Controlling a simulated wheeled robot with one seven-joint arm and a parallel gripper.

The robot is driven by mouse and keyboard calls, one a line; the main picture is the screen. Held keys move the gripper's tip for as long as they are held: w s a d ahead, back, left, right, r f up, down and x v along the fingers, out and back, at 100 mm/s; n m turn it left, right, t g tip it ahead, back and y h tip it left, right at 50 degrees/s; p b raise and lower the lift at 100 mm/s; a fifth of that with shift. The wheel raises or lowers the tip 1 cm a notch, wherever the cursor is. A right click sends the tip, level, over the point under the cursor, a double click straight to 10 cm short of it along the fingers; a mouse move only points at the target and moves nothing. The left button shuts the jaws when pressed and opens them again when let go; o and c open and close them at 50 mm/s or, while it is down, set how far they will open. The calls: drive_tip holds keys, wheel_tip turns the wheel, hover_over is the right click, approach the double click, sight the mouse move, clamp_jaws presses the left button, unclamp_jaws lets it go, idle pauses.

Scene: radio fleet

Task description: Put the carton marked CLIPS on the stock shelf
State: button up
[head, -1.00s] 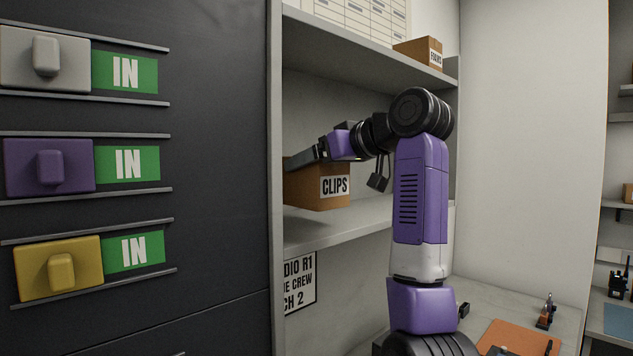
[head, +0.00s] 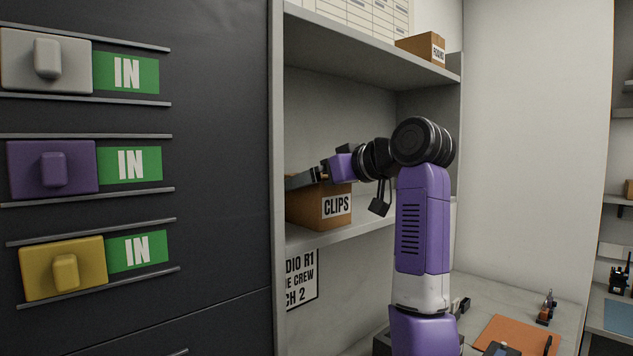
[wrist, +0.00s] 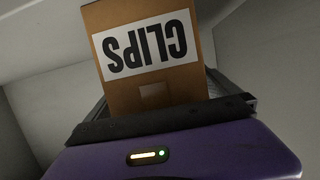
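The brown carton marked CLIPS (head: 310,208) is inside the open shelf unit, low over the middle shelf board (head: 370,222). I cannot tell whether its base touches the board. My gripper (head: 308,179) reaches in from the right at the carton's top, its fingers partly hidden. In the wrist view the carton (wrist: 150,85) sits between the dark fingers, its label upside down, and my gripper (wrist: 160,98) looks shut on it.
A smaller labelled carton (head: 421,48) stands on the upper shelf (head: 370,50). A dark panel (head: 220,200) with grey, purple and yellow sliders and IN signs stands close on the left. An orange mat (head: 517,337) lies on the counter below right.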

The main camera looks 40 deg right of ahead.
drive_tip(key=shift+r, duration=0.1)
drive_tip(key=b+v, duration=0.4)
drive_tip(key=v, duration=0.8)
idle(0.4)
